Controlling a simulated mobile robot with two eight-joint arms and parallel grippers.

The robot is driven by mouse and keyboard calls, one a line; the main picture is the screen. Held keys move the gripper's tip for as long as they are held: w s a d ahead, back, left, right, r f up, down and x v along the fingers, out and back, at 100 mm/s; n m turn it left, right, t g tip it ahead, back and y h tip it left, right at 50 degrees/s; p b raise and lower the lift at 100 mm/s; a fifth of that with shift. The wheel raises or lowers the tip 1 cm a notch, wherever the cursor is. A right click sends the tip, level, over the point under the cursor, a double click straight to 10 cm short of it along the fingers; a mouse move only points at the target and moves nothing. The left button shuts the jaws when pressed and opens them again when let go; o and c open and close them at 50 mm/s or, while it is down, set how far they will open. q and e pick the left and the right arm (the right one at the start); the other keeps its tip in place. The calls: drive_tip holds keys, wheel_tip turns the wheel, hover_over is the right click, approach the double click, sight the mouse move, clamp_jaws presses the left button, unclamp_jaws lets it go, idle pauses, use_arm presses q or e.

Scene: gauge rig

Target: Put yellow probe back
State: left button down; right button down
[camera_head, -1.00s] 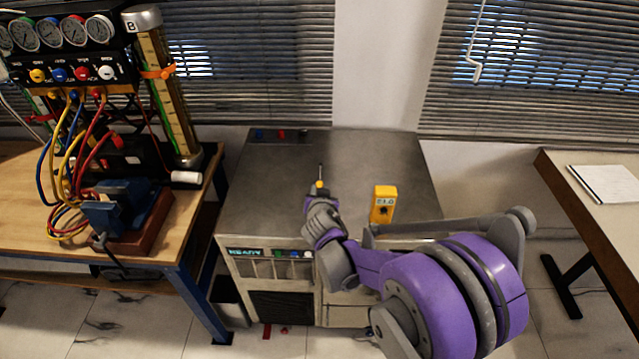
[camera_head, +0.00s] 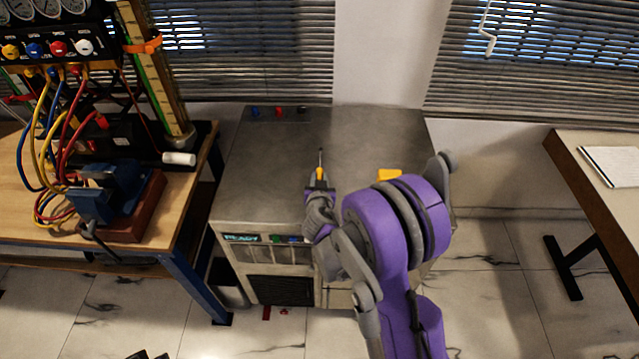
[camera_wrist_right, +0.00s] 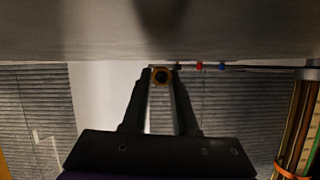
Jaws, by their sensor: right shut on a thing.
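My right gripper (camera_head: 320,182) is shut on the yellow probe (camera_head: 320,174), above the front part of the grey cabinet top (camera_head: 270,160). The probe's thin dark tip points up the picture, toward the back of the cabinet. In the right wrist view the probe (camera_wrist_right: 161,76) shows end-on as a small yellow-brown ring between the fingertips. A yellow meter (camera_head: 389,175) stands on the cabinet, mostly hidden by my purple right arm. Two dark tips at the bottom edge may be my left gripper (camera_head: 150,356); too little shows to tell.
Blue, red and black sockets (camera_head: 278,112) line the cabinet's back edge. At left is a wooden bench (camera_head: 195,205) with a gauge panel (camera_head: 50,48), coloured hoses and a blue vise (camera_head: 105,195). A table (camera_head: 590,165) with a notebook stands at right. The cabinet top's middle is clear.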

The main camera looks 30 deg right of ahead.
drive_tip(key=shift+f, duration=0.7)
drive_tip(key=shift+f, duration=0.25)
drive_tip(key=c, duration=0.7)
unclamp_jaws()
drive_tip(key=shift+r, duration=0.1)
drive_tip(key=shift+r, duration=0.1)
